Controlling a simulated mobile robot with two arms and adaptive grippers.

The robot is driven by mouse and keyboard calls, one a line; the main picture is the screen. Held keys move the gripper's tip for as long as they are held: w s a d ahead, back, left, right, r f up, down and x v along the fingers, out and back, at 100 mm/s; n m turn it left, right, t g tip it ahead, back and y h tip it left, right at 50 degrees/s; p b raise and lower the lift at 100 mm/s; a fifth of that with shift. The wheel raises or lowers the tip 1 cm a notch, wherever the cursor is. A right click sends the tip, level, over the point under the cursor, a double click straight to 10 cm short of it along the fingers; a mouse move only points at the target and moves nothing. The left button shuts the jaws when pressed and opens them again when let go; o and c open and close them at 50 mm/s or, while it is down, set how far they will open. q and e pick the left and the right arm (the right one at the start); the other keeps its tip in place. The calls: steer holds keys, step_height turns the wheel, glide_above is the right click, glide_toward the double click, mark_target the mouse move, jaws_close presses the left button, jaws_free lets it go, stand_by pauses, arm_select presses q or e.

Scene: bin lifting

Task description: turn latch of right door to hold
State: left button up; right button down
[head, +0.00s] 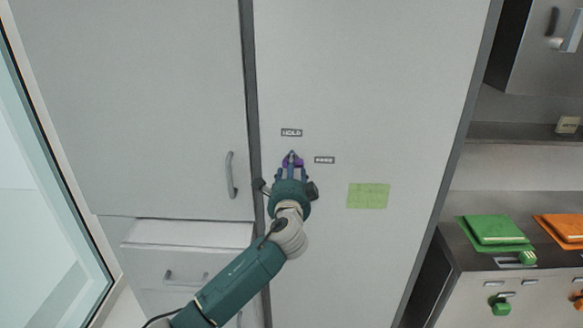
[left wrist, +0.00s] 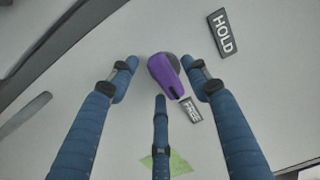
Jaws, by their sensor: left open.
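The purple latch (head: 293,158) is on the right door (head: 375,80), below the HOLD label (head: 291,132) and left of the FREE label (head: 324,160). In the left wrist view the latch (left wrist: 163,74) has its narrow, dark-marked end close to the FREE label (left wrist: 190,110). The HOLD label (left wrist: 223,33) is apart from it, at upper right. My left gripper (head: 291,168) is open in front of the latch. Its three blue fingers (left wrist: 162,92) are spread around the latch; I cannot tell whether any touches it. My right gripper is not in view.
A grey left door (head: 140,90) with a vertical handle (head: 231,175) is beside the right door. A green note (head: 368,195) is on the right door. Drawers (head: 185,265) are at lower left. A counter with green (head: 495,232) and orange (head: 562,228) items stands at right.

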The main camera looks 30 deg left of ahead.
arm_select(q)
steer(key=c, duration=1.2)
steer(key=shift+o, duration=0.2)
steer(key=shift+w+d+r+n+b, duration=0.1)
steer(key=shift+n+b, duration=1.6)
steer(key=shift+n, duration=1.25)
steer(key=shift+d+r+n+b, duration=0.15)
steer(key=shift+n+b, duration=1.6)
steer(key=shift+n, duration=1.25)
steer(key=shift+w+d+r+n+b, duration=0.1)
steer(key=shift+n+b, duration=1.6)
steer(key=shift+n, duration=1.25)
